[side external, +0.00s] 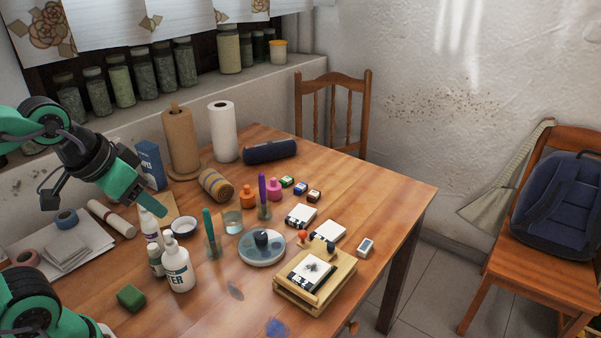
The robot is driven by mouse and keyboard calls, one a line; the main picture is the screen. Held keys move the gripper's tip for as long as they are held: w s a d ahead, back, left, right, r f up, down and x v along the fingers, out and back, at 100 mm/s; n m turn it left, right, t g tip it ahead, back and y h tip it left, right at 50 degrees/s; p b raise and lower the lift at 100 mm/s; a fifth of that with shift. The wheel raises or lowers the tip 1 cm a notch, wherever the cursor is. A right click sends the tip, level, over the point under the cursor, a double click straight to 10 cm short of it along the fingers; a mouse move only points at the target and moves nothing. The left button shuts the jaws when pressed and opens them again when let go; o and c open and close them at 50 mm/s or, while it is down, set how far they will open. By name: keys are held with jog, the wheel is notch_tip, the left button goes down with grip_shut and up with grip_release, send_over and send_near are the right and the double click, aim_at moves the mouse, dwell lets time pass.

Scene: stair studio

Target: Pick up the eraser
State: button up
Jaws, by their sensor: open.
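A small white block with a dark face, which looks like the eraser (366,245), lies near the right edge of the wooden table, just right of a small wooden stand. My gripper (108,200) is at the left of the view, raised above the table's left side. Its jaws are apart, with nothing visible between them. It is far from the eraser, across the bottles and the dish. The eraser is in plain view, with nothing over it.
The wooden stand (318,283), white boxes (327,232), a round dish (261,248) and white bottles (178,268) stand between. A green block (131,297) lies at the front left. Paper rolls (223,132) stand at the back. The table's right corner is clear.

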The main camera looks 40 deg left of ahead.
jog(key=shift+w, duration=0.1)
jog(key=w+d+r+g, duration=0.1)
jog(key=w+d+r, duration=0.1)
jog(key=w, duration=0.4)
jog(key=w+d+r, duration=0.2)
jog(key=w+r, duration=0.1)
jog(key=w, duration=0.3)
jog(key=g, duration=0.5)
send_over(365, 246)
jog(key=shift+n, duration=0.4)
notch_tip(365, 246, down, 22)
jog(key=shift+s+d+r, duration=0.1)
jog(key=shift+d+r, duration=0.05)
jog(key=shift+a+f, duration=0.2)
jog(key=shift+f, duration=3.7)
